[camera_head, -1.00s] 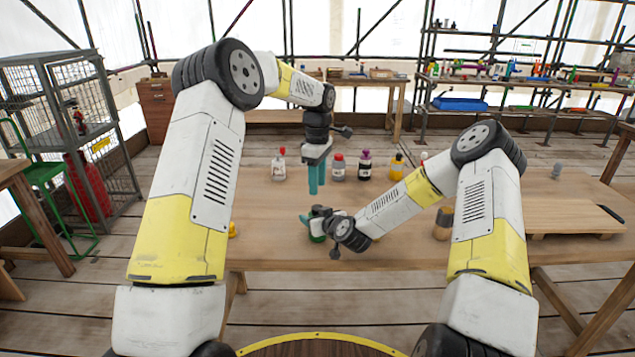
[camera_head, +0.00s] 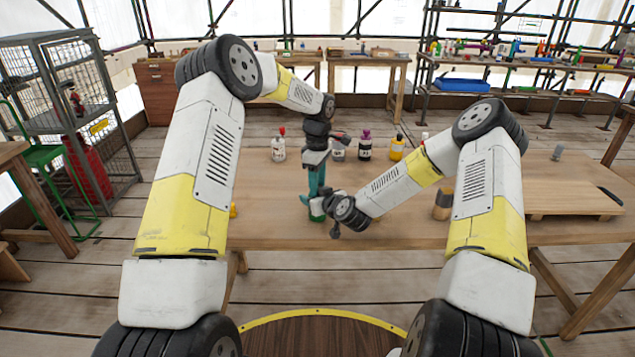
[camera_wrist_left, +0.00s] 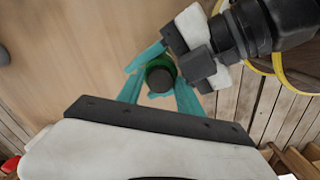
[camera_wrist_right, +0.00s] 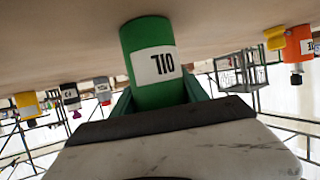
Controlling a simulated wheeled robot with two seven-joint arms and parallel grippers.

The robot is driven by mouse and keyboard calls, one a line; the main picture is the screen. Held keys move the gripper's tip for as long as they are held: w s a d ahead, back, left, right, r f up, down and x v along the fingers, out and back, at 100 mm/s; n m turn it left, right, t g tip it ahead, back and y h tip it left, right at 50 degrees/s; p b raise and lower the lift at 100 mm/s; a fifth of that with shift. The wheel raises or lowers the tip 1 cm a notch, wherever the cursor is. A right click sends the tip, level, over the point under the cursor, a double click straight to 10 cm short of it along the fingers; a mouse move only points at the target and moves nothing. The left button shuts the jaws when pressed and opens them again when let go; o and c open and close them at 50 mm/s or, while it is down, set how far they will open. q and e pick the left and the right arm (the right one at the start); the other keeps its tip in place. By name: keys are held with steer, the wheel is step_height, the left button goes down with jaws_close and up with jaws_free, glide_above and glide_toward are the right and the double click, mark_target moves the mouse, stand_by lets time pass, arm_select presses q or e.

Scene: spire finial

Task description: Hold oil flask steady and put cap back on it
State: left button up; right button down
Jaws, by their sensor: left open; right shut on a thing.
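The oil flask (camera_head: 317,216) is green and stands on the wooden table. Its white OIL label (camera_wrist_right: 155,66) shows upside down in the right wrist view. My right gripper (camera_head: 320,207) is shut on the flask. My left gripper (camera_head: 316,190) points down over the flask from above. In the left wrist view its open teal fingers (camera_wrist_left: 158,95) lie on either side of the flask's dark round top (camera_wrist_left: 160,78). I cannot tell whether that dark top is the cap or the neck, or whether the fingers touch it.
Several bottles stand behind, among them a red-topped one (camera_head: 279,148), a purple-topped one (camera_head: 366,146) and a yellow one (camera_head: 397,148). A brown-and-dark jar (camera_head: 443,204) stands to the right. A small yellow thing (camera_head: 233,210) is left of the flask.

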arm_select(q)
steer(key=shift+c, duration=0.4)
jaws_close()
steer(key=m, duration=1.3)
steer(key=shift+m, duration=0.4)
steer(key=shift+o, duration=1.9)
jaws_free()
steer(key=shift+d, duration=0.1)
